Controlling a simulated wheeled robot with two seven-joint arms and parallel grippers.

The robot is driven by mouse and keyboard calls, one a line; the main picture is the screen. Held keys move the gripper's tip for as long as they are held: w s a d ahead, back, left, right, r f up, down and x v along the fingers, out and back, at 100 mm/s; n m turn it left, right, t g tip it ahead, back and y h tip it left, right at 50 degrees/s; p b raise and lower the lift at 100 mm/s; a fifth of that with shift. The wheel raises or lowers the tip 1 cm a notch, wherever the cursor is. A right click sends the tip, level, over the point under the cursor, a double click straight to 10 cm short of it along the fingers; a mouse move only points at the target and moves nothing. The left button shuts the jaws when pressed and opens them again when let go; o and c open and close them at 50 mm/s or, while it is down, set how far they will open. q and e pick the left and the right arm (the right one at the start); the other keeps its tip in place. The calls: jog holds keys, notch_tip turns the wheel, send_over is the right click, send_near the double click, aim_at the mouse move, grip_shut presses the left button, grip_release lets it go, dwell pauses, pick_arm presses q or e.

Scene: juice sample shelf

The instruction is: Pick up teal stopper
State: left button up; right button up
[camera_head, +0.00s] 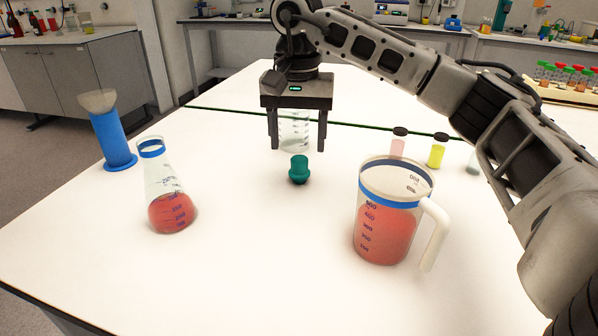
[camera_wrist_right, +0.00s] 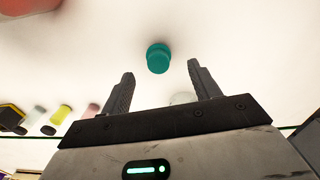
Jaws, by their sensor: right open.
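The teal stopper (camera_head: 298,169) stands on the white table, in the middle of the head view. In the right wrist view the stopper (camera_wrist_right: 158,57) shows just past the fingertips, between their lines. My right gripper (camera_head: 297,146) is open and empty, pointing down above the table behind the stopper. It is apart from the stopper; the right wrist view also shows its two spread fingers (camera_wrist_right: 160,76). A clear graduated beaker (camera_head: 294,132) shows between the fingers in the head view, seemingly behind them. My left gripper is not in view.
A flask with red liquid (camera_head: 172,212) and a blue stand (camera_head: 113,140) are on the left. A jug of red liquid (camera_head: 385,230) stands right of the stopper. Small vials, one yellow (camera_head: 436,156), stand behind it. The table's front middle is clear.

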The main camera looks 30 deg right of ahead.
aim_at(299, 158)
jog(key=shift+d+f, duration=0.15)
jog(key=shift+f, duration=2.95)
jog(key=c, duration=1.1)
